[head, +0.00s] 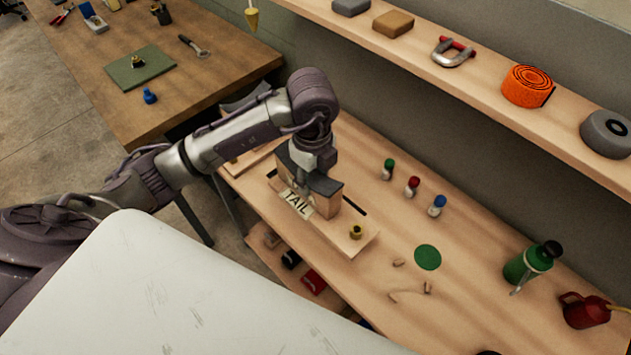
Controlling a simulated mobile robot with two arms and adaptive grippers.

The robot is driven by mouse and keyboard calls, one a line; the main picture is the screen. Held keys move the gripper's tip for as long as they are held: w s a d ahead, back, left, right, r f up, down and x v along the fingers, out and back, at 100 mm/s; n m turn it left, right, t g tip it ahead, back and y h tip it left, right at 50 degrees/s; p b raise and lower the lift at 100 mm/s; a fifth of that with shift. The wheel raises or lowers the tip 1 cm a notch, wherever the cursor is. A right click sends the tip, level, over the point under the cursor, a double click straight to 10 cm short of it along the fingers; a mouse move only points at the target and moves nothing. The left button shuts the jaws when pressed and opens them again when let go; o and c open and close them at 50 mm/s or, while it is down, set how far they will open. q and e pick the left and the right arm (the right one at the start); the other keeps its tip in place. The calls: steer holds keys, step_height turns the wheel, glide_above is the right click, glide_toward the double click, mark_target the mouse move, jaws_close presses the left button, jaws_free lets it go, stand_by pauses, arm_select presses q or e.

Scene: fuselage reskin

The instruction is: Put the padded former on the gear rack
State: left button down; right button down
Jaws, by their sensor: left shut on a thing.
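A wooden block with a dark top, which looks like the padded former (328,206), is at the middle of the picture. It is on or just above a pale slotted wooden board (347,240); I cannot tell if it touches. A "TAIL" label (297,203) shows at its front. My left gripper (308,184) comes down over the block from above and is shut on it; its fingertips are partly hidden. I cannot tell which of the wooden shelves or benches is the gear rack. My right gripper is not in view.
The board lies on a wooden bench (453,265) with small bottles (413,186), a green disc (428,257), a green flask (530,262) and a red can (586,310). A wall shelf (490,93) holds an orange roll (527,86). Another table (200,85) stands upper left.

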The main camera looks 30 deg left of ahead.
arm_select(q)
steer(key=w+a+f+p, duration=0.1)
steer(key=w+a+f, duration=0.1)
steer(key=f, duration=0.1)
steer(key=w+a+f+p, duration=0.1)
steer(key=w+f, duration=0.2)
steer(key=w+a+f+p, duration=0.1)
steer(key=w+a+f, duration=0.1)
steer(key=w+f, duration=0.1)
steer(key=shift+w+a+f, duration=0.2)
steer(key=shift+w+a, duration=0.05)
steer(key=shift+a, duration=0.1)
steer(key=shift+f, duration=0.25)
steer(key=shift+f, duration=0.1)
steer(key=shift+f, duration=0.1)
steer(key=c, duration=0.6)
jaws_free()
